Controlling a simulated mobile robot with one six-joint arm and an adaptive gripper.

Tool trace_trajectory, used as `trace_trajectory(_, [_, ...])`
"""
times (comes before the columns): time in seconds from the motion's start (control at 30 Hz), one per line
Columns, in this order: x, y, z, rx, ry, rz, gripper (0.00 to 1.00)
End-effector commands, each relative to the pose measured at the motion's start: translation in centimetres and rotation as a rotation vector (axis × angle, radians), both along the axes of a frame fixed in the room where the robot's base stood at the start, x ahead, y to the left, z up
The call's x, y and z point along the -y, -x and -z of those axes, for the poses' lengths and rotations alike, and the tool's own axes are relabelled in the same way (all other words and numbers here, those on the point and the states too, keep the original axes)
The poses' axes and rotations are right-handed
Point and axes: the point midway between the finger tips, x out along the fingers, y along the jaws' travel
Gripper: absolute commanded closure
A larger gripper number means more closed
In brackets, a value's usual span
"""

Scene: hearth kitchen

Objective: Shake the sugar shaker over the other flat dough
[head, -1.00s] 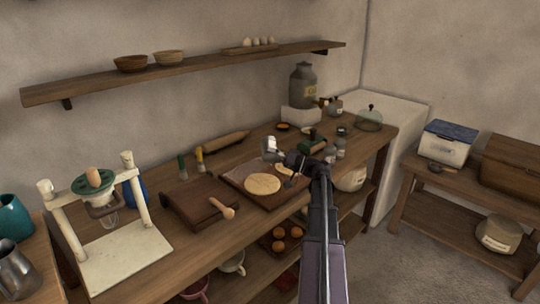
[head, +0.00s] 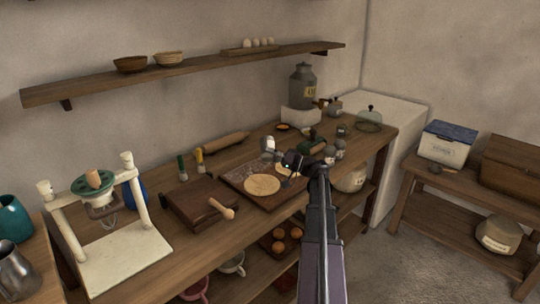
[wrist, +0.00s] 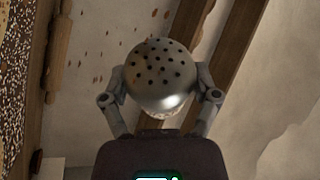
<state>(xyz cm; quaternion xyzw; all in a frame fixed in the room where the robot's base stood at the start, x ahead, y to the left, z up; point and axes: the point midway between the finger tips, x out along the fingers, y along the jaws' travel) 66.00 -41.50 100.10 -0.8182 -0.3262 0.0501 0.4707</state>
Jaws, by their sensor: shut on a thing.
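My gripper (head: 281,153) is shut on the sugar shaker (head: 268,144), a grey-white shaker with a rounded metal top full of holes. In the wrist view the shaker (wrist: 162,75) sits between the two fingers (wrist: 160,98), its holed top facing the camera. It is held above the back part of a dark wooden board (head: 288,205). One round flat dough (head: 262,185) lies at the front of the board, in front of the shaker. Another dough is largely hidden behind my gripper, and I cannot tell its outline. Pale specks show on the board.
A rolling pin (head: 226,142) lies behind the board. A dark wooden box (head: 195,205) with a wooden-handled tool stands left. Small jars (head: 340,150) and a green object (head: 312,145) stand close at the right. A shelf (head: 200,69) runs above.

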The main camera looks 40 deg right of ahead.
Motion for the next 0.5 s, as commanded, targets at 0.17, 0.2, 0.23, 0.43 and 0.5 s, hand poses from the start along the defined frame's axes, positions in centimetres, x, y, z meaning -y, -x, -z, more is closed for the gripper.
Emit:
trace_trajectory(0.17, [-1.2,-0.4,0.0,0.001,0.0,-0.001,0.75])
trace_trajectory(0.2, [-1.4,-0.4,0.0,0.0,0.0,0.001,0.75])
trace_trajectory(0.23, [-1.6,-0.5,0.0,0.0,0.0,0.001,0.75])
trace_trajectory(0.43, [-2.8,-0.9,0.0,0.001,0.0,-0.001,0.75])
trace_trajectory(0.5, [-3.1,-1.1,0.0,0.001,0.0,-0.001,0.75])
